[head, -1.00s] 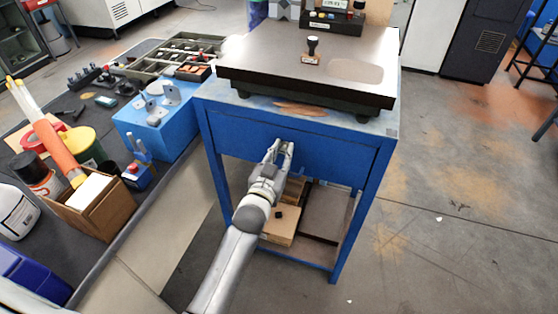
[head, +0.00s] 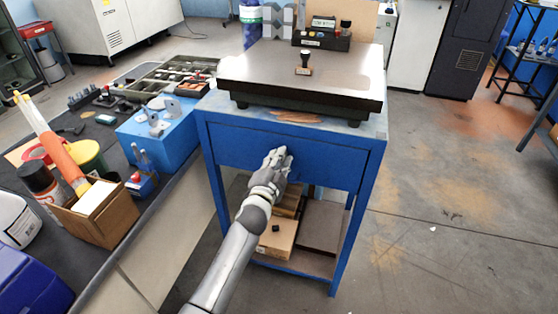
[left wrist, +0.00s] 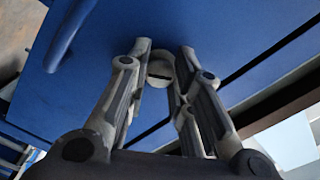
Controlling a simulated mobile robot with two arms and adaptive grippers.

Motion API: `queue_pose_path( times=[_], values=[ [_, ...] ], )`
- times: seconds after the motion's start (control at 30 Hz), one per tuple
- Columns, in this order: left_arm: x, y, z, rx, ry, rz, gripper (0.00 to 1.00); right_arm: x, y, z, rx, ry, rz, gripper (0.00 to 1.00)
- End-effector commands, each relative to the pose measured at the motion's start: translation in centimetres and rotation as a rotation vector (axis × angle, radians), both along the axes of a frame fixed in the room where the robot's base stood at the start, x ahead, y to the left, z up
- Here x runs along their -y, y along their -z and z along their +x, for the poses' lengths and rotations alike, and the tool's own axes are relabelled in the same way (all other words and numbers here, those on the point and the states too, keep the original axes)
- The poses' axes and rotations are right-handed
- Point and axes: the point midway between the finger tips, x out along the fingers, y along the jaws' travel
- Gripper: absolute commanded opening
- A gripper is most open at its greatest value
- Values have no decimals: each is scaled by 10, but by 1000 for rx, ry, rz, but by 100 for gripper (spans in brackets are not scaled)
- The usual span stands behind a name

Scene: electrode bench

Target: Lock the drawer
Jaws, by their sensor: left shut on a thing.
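The blue drawer front (head: 330,167) sits under the steel top of the blue stand and looks flush with its frame. A small round pale lock knob (left wrist: 160,70) with a dark slot shows on the blue face in the left wrist view. My left gripper (head: 277,155) is at the drawer front; in the left wrist view its fingertips (left wrist: 165,58) are shut on the knob from both sides. The wrist view is tilted against the drawer's edge. In the head view the gripper hides the knob. My right gripper is not in view.
A blue bar handle (left wrist: 68,35) is at upper left in the wrist view. A cardboard box (head: 277,238) is on the stand's lower shelf. A cluttered dark bench (head: 75,133) is on the left. Open floor (head: 450,230) lies to the right.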

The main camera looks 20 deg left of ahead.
Motion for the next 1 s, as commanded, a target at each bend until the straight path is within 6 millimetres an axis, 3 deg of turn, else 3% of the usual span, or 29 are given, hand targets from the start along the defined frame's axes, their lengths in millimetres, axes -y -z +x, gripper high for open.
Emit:
queue_pose_path(
  times=[0.5, 1.0],
  values=[
    [0, -1, 0, 17, 0, 431, 0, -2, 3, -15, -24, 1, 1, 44],
    [0, 0, 0, 21, 0, 583, 0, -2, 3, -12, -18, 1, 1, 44]
  ],
)
